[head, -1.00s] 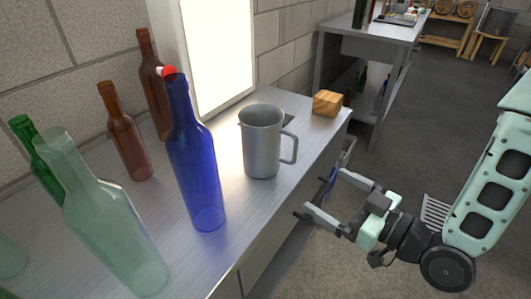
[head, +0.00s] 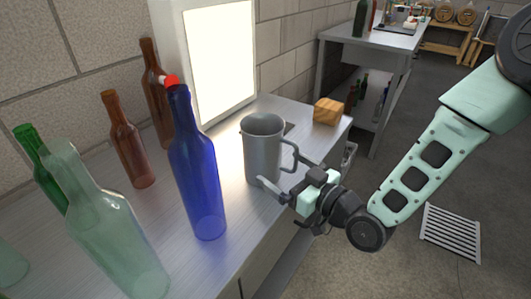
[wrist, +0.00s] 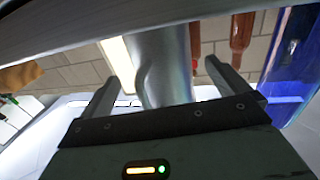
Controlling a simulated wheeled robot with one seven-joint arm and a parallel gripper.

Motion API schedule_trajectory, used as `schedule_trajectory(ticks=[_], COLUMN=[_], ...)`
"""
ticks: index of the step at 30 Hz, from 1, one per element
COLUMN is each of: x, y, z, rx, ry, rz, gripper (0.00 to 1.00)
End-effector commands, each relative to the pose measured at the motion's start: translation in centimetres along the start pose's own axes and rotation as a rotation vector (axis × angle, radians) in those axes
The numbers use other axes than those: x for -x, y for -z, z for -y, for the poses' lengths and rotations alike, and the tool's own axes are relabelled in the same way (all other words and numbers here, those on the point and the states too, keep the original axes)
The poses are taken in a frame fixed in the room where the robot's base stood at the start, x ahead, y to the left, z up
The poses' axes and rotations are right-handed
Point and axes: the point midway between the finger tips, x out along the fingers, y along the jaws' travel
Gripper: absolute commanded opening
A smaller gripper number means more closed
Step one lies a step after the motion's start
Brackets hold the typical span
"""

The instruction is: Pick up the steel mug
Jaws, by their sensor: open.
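The steel mug (head: 262,150) stands upright on the metal counter, its handle (head: 289,155) turned to the right toward my arm. My gripper (head: 278,172) is open at the mug's right side, its two fingers pointing at the mug near the handle. In the wrist view, the mug (wrist: 161,70) shows between the two open fingers (wrist: 165,88). Whether the fingers touch the mug I cannot tell.
A blue bottle (head: 197,165) with a red top stands close left of the mug. Brown, green and pale bottles (head: 105,225) stand farther left.

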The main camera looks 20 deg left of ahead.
Motion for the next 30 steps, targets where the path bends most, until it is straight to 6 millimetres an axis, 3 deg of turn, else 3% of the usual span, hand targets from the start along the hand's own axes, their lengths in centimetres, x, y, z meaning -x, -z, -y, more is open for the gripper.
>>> schedule_trajectory(ticks=[7,16,17,22,30], x=[-3.5,-4.0,-4.0,-4.0,-4.0], y=[-0.2,-0.3,-0.3,-0.3,-0.1], z=[0.2,0.2,0.2,0.2,0.2], rx=[-0.001,-0.001,-0.001,0.000,0.000], ry=[0.002,0.000,0.000,0.001,0.001], rz=[-0.001,-0.001,-0.001,-0.001,-0.003], gripper=[1.00,1.00,0.94,0.48,0.48])
